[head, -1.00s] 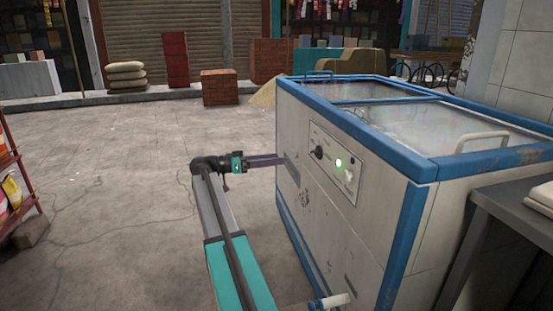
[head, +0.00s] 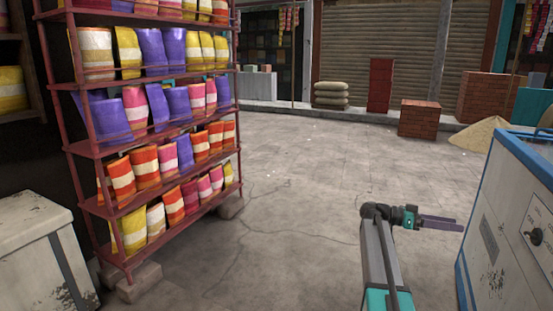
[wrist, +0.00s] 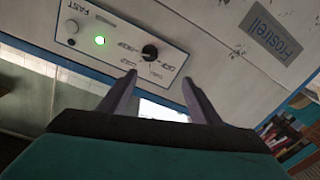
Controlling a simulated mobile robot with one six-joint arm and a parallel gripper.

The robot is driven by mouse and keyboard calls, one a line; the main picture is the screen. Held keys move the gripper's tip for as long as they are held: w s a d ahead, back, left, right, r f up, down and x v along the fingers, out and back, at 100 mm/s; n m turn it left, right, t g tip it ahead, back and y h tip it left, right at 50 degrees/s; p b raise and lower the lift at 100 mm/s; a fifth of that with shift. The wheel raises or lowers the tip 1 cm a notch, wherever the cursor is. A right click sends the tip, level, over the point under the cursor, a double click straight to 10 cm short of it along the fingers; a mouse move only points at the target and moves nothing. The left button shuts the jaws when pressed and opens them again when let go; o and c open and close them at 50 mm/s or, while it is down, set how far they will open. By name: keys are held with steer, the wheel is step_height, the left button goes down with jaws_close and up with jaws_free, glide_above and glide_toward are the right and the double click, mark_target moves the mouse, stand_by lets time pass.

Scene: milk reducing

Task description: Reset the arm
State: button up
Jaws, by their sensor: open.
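My gripper (head: 459,223) is at the end of my outstretched arm in the lower right of the head view, pointing right toward the white and blue freezer (head: 497,215). A small gap shows between its fingertips and the freezer's side. In the wrist view, the two purple fingers (wrist: 160,82) are spread apart with nothing between them. Beyond them is the freezer's control panel (wrist: 121,45), tilted in the picture, with a black knob (wrist: 149,52) and a lit green light (wrist: 99,40). The panel is partly cut off at the right edge of the head view.
A red shelf rack (head: 101,205) full of colourful packets stands at left, beside a white box (head: 33,225). Stacked sacks (head: 331,94), a brick block (head: 419,118) and a sand pile (head: 482,135) are at the back. The paved floor between is clear.

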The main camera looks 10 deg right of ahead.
steer(key=s+a+f+n+t+y+p, duration=0.1)
steer(key=s+a+f+n+t+p, duration=0.15)
steer(key=a+f+n+p, duration=0.45)
steer(key=s+a+f+n+t+y+p, duration=0.25)
steer(key=a+f+p, duration=0.55)
steer(key=a+f, duration=0.55)
steer(key=s+a+f+n+g+y+p, duration=0.1)
steer(key=s+a+f+n+y+p, duration=0.35)
steer(key=s+a, duration=0.7)
steer(key=s+a+f+n+g+y+p, duration=0.1)
steer(key=s+a+f+n+y+p, duration=0.3)
steer(key=s+a+f, duration=0.7)
steer(key=s+a+r+n+t+y+p, duration=0.1)
steer(key=s+a+n+y, duration=0.1)
steer(key=a, duration=0.6)
steer(key=shift+s+a+r+y, duration=0.35)
steer(key=shift+s+y, duration=0.35)
steer(key=shift+s, duration=0.5)
